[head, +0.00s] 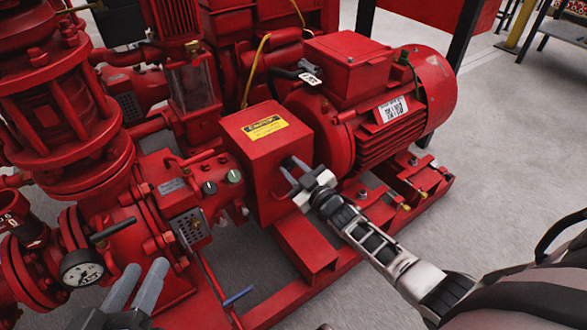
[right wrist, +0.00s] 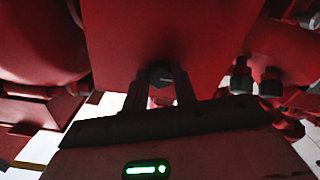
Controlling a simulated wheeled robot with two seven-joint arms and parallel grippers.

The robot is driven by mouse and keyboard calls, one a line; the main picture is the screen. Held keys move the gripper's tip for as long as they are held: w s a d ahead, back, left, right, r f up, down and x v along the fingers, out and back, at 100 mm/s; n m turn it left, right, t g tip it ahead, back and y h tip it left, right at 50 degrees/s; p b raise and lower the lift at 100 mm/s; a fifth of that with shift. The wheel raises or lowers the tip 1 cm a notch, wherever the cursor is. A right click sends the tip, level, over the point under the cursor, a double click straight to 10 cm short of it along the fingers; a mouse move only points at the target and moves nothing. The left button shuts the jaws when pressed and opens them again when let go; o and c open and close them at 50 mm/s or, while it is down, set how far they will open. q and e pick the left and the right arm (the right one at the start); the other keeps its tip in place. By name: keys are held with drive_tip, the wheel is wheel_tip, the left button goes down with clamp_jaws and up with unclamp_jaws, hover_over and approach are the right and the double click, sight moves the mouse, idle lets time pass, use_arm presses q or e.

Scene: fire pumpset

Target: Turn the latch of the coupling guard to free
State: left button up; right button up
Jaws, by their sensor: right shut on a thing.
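The coupling guard (head: 250,155) is a red box with a yellow caution label, between the pump and the motor. My right gripper (head: 289,168) reaches its motor-side face from the lower right. In the right wrist view, the small dark latch (right wrist: 161,74) sits on the red guard face (right wrist: 165,35), between the fingertips of my right gripper (right wrist: 160,85). The right gripper is shut on the latch. In the head view the fingers hide the latch, and its turn angle cannot be told. My left gripper (head: 144,269) is at the lower left, fingers apart and empty, away from the guard.
The red motor (head: 385,105) stands right of the guard. Red pump casings and pipes fill the left. A pressure gauge (head: 82,268) is close to my left gripper. The red base frame (head: 305,250) runs below the guard. The grey floor (head: 510,150) at right is clear.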

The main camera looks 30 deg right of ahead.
use_arm(q)
drive_tip(key=shift+r, duration=0.25)
drive_tip(key=shift+w, duration=0.1)
use_arm(e)
drive_tip(key=o, duration=1)
use_arm(q)
drive_tip(key=shift+r, duration=0.15)
use_arm(e)
drive_tip(key=shift+s, duration=0.1)
drive_tip(key=shift+s+r, duration=0.1)
drive_tip(key=shift+s, duration=0.2)
use_arm(q)
drive_tip(key=f+m+p, duration=0.1)
drive_tip(key=p, duration=0.1)
drive_tip(key=a+f+g+y+p, duration=0.1)
drive_tip(key=p, duration=0.2)
drive_tip(key=shift+s+a+f+m+y, duration=0.2)
drive_tip(key=shift+s+a+m+y, duration=0.1)
drive_tip(key=shift+s+m, duration=0.1)
use_arm(e)
drive_tip(key=s+d, duration=0.2)
drive_tip(key=s, duration=1.3)
use_arm(q)
drive_tip(key=shift+w+r, duration=0.25)
use_arm(e)
drive_tip(key=shift+d, duration=0.1)
